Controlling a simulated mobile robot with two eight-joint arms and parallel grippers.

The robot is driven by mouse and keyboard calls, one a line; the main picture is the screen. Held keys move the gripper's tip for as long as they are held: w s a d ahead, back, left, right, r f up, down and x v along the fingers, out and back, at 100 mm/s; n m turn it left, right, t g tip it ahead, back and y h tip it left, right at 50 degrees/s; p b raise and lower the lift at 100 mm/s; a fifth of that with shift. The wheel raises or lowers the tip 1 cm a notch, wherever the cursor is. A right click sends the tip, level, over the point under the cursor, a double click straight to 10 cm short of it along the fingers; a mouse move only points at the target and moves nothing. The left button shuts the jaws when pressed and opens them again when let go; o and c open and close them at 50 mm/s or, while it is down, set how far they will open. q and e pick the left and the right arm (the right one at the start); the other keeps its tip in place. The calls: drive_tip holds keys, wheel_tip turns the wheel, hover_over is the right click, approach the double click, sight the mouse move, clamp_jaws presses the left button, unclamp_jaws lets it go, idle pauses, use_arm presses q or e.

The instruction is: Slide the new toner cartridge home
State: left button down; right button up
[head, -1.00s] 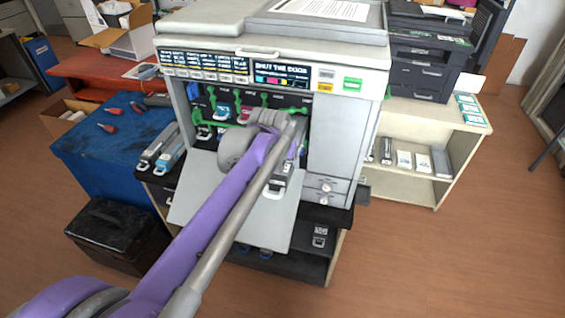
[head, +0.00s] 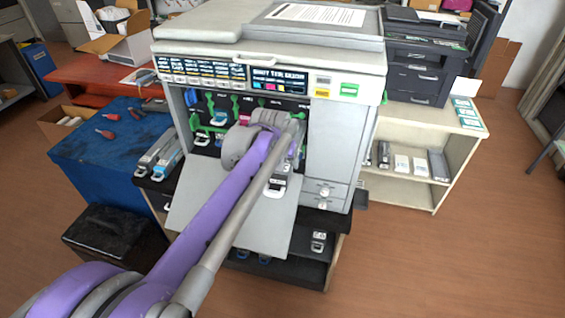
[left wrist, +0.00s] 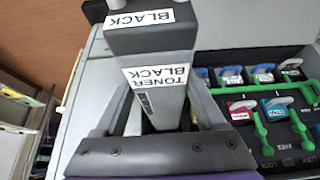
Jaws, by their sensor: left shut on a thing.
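The black toner cartridge (left wrist: 153,55) is a long grey box with white labels reading "TONER BLACK" in the left wrist view. My left gripper (left wrist: 160,115) is shut on it. In the head view my left gripper (head: 287,150) is at the right part of the printer's open front, largely hidden by my arm. A grey cartridge end (head: 277,184) shows below it, over the lowered door (head: 205,200). I cannot tell whether the cartridge has entered a bay. The printer (head: 340,150) has several bays with green levers (left wrist: 298,130). My right gripper is not in view.
Magenta (left wrist: 240,109) and cyan (left wrist: 274,106) cartridges sit in neighbouring bays. Loose cartridges (head: 160,155) lie left of the printer, beside a blue workbench (head: 85,155). A shelf unit (head: 425,150) stands at the right. Open floor lies in front and to the right.

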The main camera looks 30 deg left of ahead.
use_arm(q)
drive_tip(key=shift+w+a, duration=0.15)
drive_tip(key=shift+w, duration=0.55)
drive_tip(key=shift+w+a, duration=0.15)
drive_tip(key=shift+w, duration=0.55)
drive_tip(key=shift+f, duration=0.1)
unclamp_jaws()
drive_tip(key=shift+s+d, duration=0.25)
drive_tip(key=shift+s, duration=0.75)
drive_tip(key=shift+s+d, duration=0.25)
drive_tip(key=shift+s, duration=0.75)
